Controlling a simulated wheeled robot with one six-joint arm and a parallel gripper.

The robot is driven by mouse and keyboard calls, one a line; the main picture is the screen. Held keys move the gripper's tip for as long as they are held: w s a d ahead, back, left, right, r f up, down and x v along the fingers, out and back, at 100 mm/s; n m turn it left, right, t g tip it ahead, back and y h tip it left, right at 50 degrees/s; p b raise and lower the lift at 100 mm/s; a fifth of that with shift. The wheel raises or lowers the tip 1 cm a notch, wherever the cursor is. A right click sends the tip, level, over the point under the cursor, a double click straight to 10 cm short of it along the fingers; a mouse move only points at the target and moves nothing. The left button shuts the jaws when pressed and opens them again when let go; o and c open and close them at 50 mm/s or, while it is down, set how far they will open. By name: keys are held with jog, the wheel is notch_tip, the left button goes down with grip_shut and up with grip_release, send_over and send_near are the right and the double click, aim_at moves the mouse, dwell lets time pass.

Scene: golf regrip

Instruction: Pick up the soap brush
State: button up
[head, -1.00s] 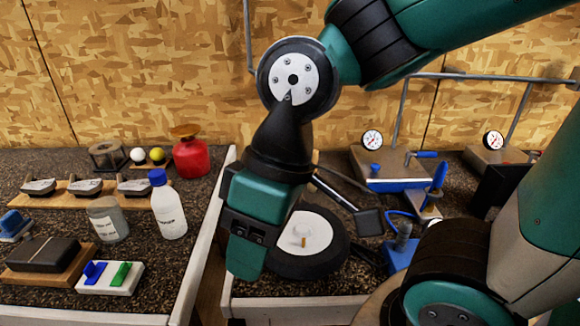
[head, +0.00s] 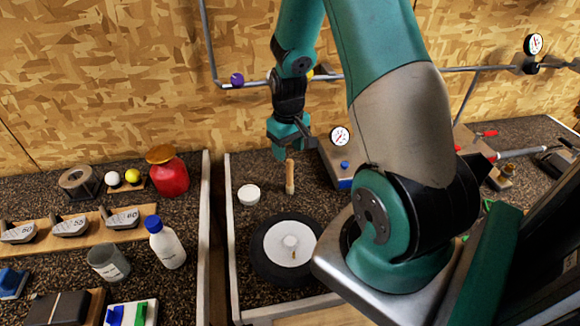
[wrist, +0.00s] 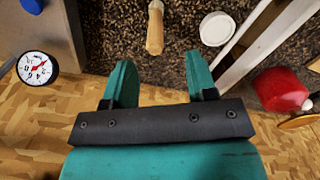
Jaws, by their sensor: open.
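An upright wooden handle (head: 290,178), which looks like the soap brush, stands on the dark speckled bench just below my gripper (head: 291,148). The brush's lower end is hard to make out.
A white round tub (head: 248,194) stands left of the handle. A black wheel with a white hub (head: 278,245) lies in front. A pressure gauge (head: 340,136) is at right. A red container (head: 168,175) and white bottle (head: 165,245) stand on the left bench.

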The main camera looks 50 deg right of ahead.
aim_at(290, 160)
jog(key=shift+w+d+f+p, duration=0.15)
jog(key=shift+f+p, duration=0.65)
jog(key=shift+f, duration=1.05)
jog(key=shift+s+d+f+p, duration=0.15)
jog(key=shift+f+p, duration=0.65)
jog(key=shift+f, duration=1.05)
grip_shut()
